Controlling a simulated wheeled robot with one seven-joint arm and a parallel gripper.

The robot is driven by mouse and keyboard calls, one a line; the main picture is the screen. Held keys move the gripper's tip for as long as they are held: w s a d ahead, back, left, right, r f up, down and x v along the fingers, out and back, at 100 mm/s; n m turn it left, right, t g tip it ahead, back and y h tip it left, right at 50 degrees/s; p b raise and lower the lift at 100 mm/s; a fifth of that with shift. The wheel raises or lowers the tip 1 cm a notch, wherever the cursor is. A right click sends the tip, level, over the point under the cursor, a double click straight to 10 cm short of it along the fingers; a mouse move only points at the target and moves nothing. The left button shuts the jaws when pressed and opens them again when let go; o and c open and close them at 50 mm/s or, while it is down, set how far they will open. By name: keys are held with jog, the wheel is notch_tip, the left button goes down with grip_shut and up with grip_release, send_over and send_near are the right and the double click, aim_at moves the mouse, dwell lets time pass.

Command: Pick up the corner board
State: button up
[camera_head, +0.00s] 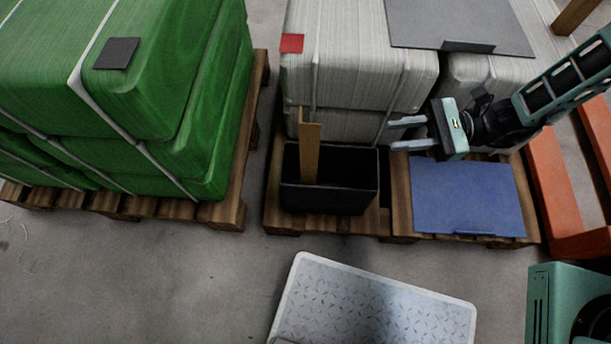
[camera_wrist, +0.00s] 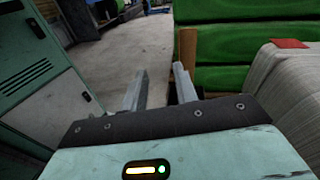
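The corner board (camera_head: 309,150) is a tan, narrow, angled strip. It stands upright in a black open bin (camera_head: 330,197), its lower end hidden by the bin's front wall. My gripper (camera_head: 391,134) is to the right of the board, with its fingers pointing left towards it and a clear gap between. The fingers are apart with nothing between them. In the wrist view the board (camera_wrist: 188,48) shows beyond the tip of the right finger, right of the middle of my gripper (camera_wrist: 161,68).
White bales (camera_head: 358,60) stand right behind the bin, with a red square (camera_head: 292,43) on top. Green bales (camera_head: 190,100) on a pallet stand to the left. A blue sheet (camera_head: 467,195) lies below my gripper. A white patterned platform (camera_head: 370,305) is in front on the floor.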

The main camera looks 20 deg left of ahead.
aim_at(316, 138)
notch_tip(316, 138, down, 5)
jog(key=w+m+t+y+b, duration=0.1)
jog(key=w+m+t+y, duration=0.1)
jog(key=m, duration=0.1)
jog(key=shift+t, duration=0.3)
jog(key=b+x, duration=0.1)
jog(key=x, duration=0.4)
jog(key=b+x, duration=0.1)
jog(key=x, duration=0.5)
jog(key=s+f+b+x, duration=0.1)
jog(key=x, duration=0.4)
jog(key=shift+s+a+b, duration=0.1)
jog(key=shift+a+b, duration=0.2)
jog(key=shift+b, duration=0.1)
grip_shut()
